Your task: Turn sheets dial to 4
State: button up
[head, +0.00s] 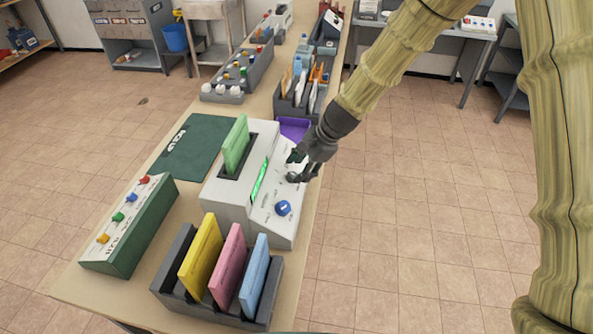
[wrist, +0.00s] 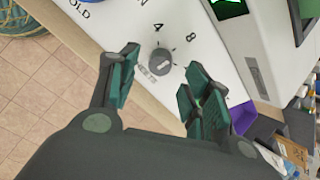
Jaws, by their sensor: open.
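In the wrist view a round grey dial (wrist: 161,61) sits on the white sloped panel of a machine (wrist: 225,60). A "4" and an "8" are printed around it, and a label beside it is too small to read. The dial has a light mark, but I cannot tell which number it points to. My gripper (wrist: 162,66) is open, with one finger on each side of the dial; contact is not clear. In the head view my gripper (head: 299,168) is over the far part of the white machine's panel (head: 268,221) and mostly hides the dial.
A blue dial (head: 283,208) is nearer on the same panel. A green card (head: 236,144) stands in the machine. A rack (head: 262,309) with yellow, pink and blue cards is in front. A green box with coloured knobs (head: 131,228) is left. A purple tray (head: 294,128) lies behind.

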aim_at(294, 174)
jog(key=shift+p+x, duration=0.35)
jog(key=shift+x, duration=1.25)
jog(key=shift+c, duration=0.5)
jog(key=c, duration=0.9)
